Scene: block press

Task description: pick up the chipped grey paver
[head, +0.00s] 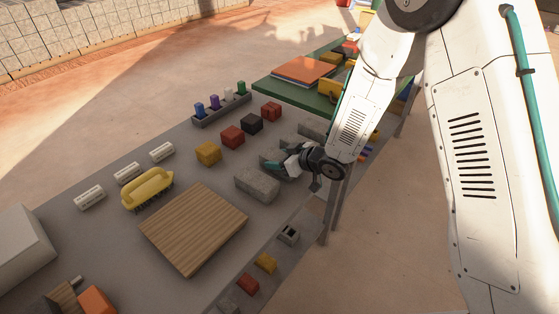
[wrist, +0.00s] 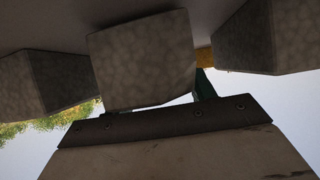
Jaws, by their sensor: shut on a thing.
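My gripper (head: 279,165) is at the row of grey pavers on the right part of the grey table. It is shut on the middle grey paver (wrist: 140,57), which fills the centre of the wrist view against the dark finger plate. In the head view my gripper and arm hide most of it. A second grey paver (head: 257,184) lies just in front, and a third (head: 312,130) lies behind, partly covered by my arm. Neighbouring pavers show at the left (wrist: 45,78) and right (wrist: 268,38) of the wrist view. I cannot tell which one is chipped.
A wooden board (head: 194,228) and yellow brush (head: 147,188) lie left of the pavers. Yellow, red and black blocks stand behind, near a rack (head: 221,110) of coloured pegs. A green table (head: 300,95) is beyond. Small blocks line the front edge.

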